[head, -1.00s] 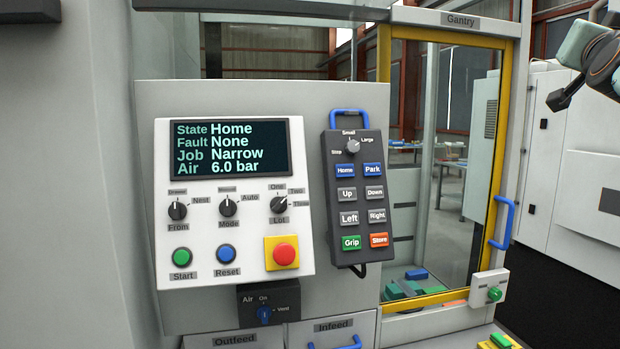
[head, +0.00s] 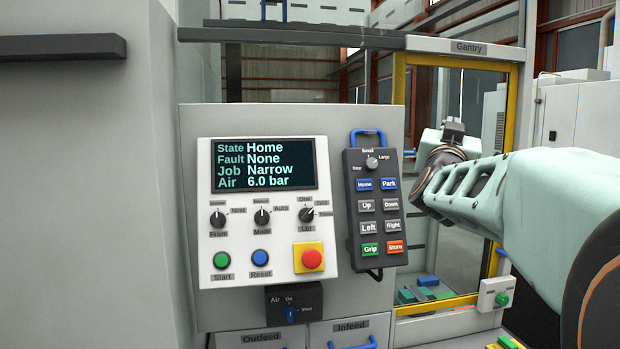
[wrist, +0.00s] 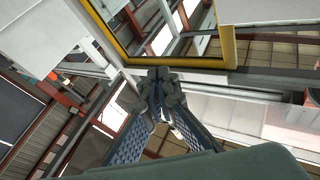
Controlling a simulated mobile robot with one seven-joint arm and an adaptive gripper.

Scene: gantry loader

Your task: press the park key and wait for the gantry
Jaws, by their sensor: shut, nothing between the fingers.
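The blue Park key (head: 389,184) is at the upper right of the dark hand pendant (head: 375,215), beside the blue Home key (head: 364,185). The display (head: 265,164) reads State Home, Fault None, Job Narrow, Air 6.0 bar. My gripper (head: 453,131) is right of and above the pendant, in front of the gantry door and apart from the keys. In the wrist view my gripper (wrist: 160,84) is shut and empty, its fingertips together; no key shows there. The gantry itself cannot be made out clearly.
The control panel (head: 325,240) left of the pendant carries knobs, a green Start button (head: 222,260) and a red stop button (head: 312,259). The yellow door frame (head: 398,90) stands just behind my arm. A blue handle (head: 367,133) tops the pendant.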

